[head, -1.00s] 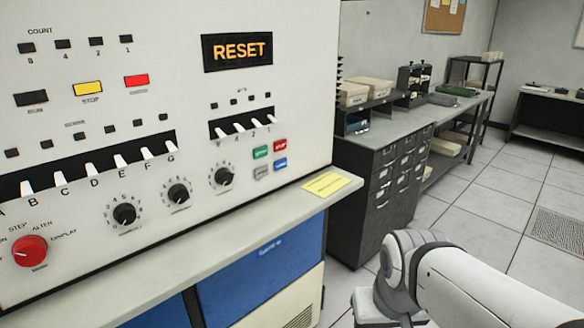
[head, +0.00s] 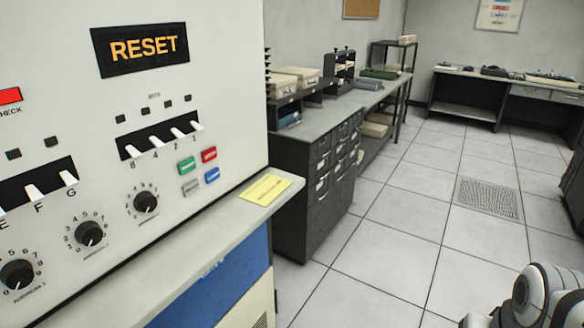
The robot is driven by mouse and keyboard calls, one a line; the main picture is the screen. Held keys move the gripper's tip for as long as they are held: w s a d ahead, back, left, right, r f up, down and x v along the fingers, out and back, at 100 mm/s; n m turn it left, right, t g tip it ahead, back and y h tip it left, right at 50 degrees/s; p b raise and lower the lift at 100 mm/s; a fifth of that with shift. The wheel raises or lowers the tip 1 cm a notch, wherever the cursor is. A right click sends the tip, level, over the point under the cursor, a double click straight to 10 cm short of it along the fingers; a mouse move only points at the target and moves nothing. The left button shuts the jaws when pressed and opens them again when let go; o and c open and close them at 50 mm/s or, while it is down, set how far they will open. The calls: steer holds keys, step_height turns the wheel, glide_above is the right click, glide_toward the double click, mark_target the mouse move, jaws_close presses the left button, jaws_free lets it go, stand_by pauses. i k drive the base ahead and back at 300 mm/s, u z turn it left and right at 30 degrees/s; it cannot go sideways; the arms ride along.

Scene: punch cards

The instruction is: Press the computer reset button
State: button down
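The computer console (head: 225,95) is a large white panel filling the left of the head view. A black display (head: 140,48) on it reads RESET in lit orange letters. Below a row of white toggle switches is a cluster of small buttons: green (head: 186,166), red (head: 209,154), grey (head: 190,187) and blue (head: 212,175). Their labels are too small to read, so I cannot tell which one is the reset button. Part of my arm shows at the bottom right, apart from the console. My gripper is out of view.
A pale ledge with a yellow note (head: 265,189) juts out below the panel. A dark drawer cabinet (head: 310,190) and shelving stand beyond it. Black knobs (head: 146,201) line the panel's lower part. The tiled floor to the right is open, with a grate (head: 488,197).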

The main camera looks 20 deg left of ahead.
mark_target(191, 188)
steer(key=z, duration=0.1)
steer(key=k, duration=1.2)
steer(key=u, duration=0.5)
steer(key=i, duration=1)
